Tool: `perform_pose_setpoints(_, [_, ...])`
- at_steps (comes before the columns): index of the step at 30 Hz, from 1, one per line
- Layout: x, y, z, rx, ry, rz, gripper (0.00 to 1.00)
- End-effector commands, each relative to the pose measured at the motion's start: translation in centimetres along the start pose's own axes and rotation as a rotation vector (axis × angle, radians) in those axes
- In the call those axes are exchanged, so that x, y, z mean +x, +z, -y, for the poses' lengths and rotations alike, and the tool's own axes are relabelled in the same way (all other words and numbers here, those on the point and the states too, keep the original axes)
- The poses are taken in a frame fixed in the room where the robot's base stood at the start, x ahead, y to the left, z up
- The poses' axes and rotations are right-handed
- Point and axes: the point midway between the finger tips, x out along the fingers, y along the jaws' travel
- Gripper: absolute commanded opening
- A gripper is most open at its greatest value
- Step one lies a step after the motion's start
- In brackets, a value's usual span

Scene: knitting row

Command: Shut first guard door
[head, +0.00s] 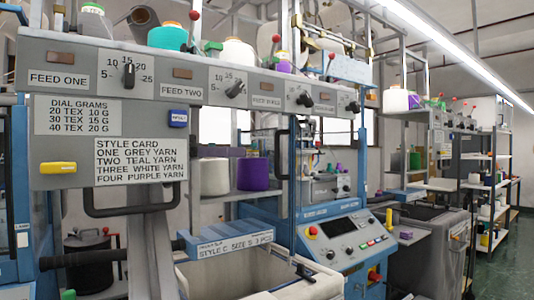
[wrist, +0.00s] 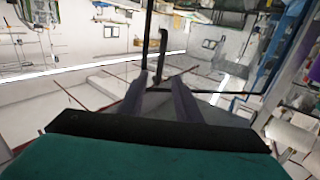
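In the head view a blue-framed knitting machine fills the left and middle, with clear panels. I cannot tell for sure which panel is the first guard door or how far it stands open. A black upright handle (head: 278,156) shows on the machine's right side, and a black loop handle (head: 130,212) hangs under the grey feed panel. In the wrist view my gripper (wrist: 158,76) has its two grey fingers apart. A black bar handle (wrist: 163,42) runs down to the gap between the fingertips; contact is unclear.
The grey feed panel (head: 85,120) with knobs and style card overhangs the left. A pale bin (head: 225,275) stands low in front. A blue control console (head: 345,240) is to its right. The green floor (head: 510,255) is clear at the far right.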

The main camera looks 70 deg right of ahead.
Motion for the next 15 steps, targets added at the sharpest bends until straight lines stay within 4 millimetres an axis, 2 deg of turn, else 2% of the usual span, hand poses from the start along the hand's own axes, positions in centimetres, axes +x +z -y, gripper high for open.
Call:
perform_pose_setpoints(1, [0.9,0.1,-0.2,0.001,0.003,0.000,0.31])
perform_pose_setpoints(15, [7.3,0.1,-0.1,0.000,0.001,0.000,0.31])
